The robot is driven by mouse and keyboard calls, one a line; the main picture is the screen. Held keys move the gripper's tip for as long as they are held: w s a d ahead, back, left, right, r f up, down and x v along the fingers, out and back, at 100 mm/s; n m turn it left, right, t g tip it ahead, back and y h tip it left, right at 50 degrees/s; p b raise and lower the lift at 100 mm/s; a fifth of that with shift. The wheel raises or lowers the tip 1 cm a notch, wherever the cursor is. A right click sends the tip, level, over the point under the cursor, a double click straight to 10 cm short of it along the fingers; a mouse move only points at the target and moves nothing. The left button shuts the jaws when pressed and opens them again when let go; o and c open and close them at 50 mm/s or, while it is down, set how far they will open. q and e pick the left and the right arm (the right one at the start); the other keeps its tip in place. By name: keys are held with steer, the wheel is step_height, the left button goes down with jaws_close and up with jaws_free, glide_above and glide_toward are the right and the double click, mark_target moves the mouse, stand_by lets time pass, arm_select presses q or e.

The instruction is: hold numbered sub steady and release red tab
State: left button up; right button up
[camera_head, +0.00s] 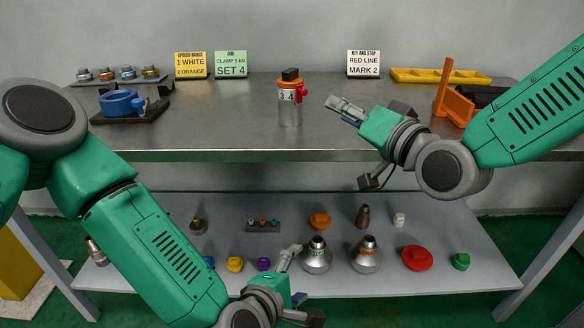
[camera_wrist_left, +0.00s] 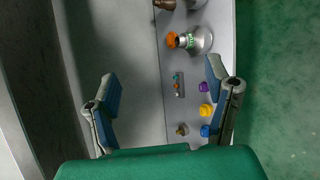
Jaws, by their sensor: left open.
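The numbered sub (camera_head: 290,112) stands upright on the grey bench top, a silver cylinder with an orange upper part, a black block on top and a white band reading "3 4". The red tab (camera_head: 303,93) sticks out on its right side. My right gripper (camera_head: 348,144) is open and empty, right of the sub, one finger above the bench edge and one lower; it touches nothing. My left gripper (camera_head: 304,284) is open and empty, low in front of the lower shelf. Its spread fingers show in the left wrist view (camera_wrist_left: 161,75), with nothing between them.
The bench (camera_head: 220,115) is clear around the sub. A blue vise (camera_head: 122,103) stands at left, an orange bracket (camera_head: 455,100) and yellow tray (camera_head: 440,76) at right. Signs (camera_head: 363,63) stand at the back. The lower shelf (camera_head: 340,215) holds silver flasks (camera_head: 317,258) and several small caps.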

arm_select(q)
steer(key=w+d+r+n+t+y, duration=0.1)
steer(key=w+r+n+t, duration=0.1)
steer(key=w+r+n, duration=0.4)
steer(key=w+d+r+n+t+y, duration=0.1)
steer(key=w+r+n+t, duration=0.2)
steer(key=r, duration=0.5)
steer(key=n+t+y, duration=0.2)
steer(key=n+y, duration=0.2)
steer(key=n, duration=0.7)
glide_toward(291, 98)
steer(key=w, duration=0.4)
steer(key=w+f, duration=0.1)
steer(key=w, duration=0.8)
steer(key=shift+f, duration=0.2)
arm_select(e)
steer(key=shift+a, duration=0.35)
